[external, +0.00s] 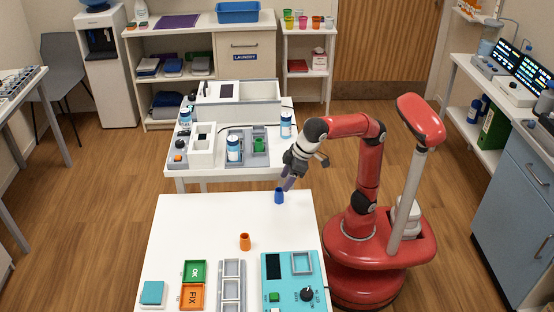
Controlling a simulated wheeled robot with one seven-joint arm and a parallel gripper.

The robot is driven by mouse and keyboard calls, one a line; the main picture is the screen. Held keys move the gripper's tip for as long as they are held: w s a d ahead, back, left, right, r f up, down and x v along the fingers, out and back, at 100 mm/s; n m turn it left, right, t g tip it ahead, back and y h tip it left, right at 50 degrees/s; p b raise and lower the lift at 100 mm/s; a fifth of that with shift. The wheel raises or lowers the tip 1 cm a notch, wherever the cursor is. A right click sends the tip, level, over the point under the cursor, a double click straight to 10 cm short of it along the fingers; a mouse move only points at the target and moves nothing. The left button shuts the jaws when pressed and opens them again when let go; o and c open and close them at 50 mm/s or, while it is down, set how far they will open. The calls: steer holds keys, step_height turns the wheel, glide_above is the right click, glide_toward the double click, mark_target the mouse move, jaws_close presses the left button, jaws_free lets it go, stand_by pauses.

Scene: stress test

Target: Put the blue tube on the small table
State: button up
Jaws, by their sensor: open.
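The blue tube (279,196) stands upright on the near white table (200,222), close to its far right corner. My gripper (287,184) reaches down from the right, just above and beside the blue tube. It is open and tilted. The fingertips are small in this view, and I cannot tell whether they touch the tube. A second white table (225,171) stands behind the near one and carries several devices. I cannot tell from the picture which of the two is the small table.
An orange tube (245,242) stands on the near table. At its front are a teal panel (285,287), a grey rack (232,285), green and orange trays (193,285) and a teal block (152,292). The near table's middle left is clear. A gap separates the tables.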

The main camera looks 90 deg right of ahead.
mark_target(279, 190)
steer(key=shift+r, duration=0.1)
steer(key=w+f+g, duration=0.1)
steer(key=f, duration=0.1)
steer(key=f+g, duration=0.1)
steer(key=f, duration=0.1)
steer(key=w+f+g+p, duration=0.1)
steer(key=f, duration=0.1)
steer(key=shift+w+f, duration=0.1)
steer(key=shift+w, duration=0.2)
stand_by(0.3)
steer(key=shift+c, duration=0.4)
steer(key=c, duration=1.1)
steer(key=shift+o, duration=0.2)
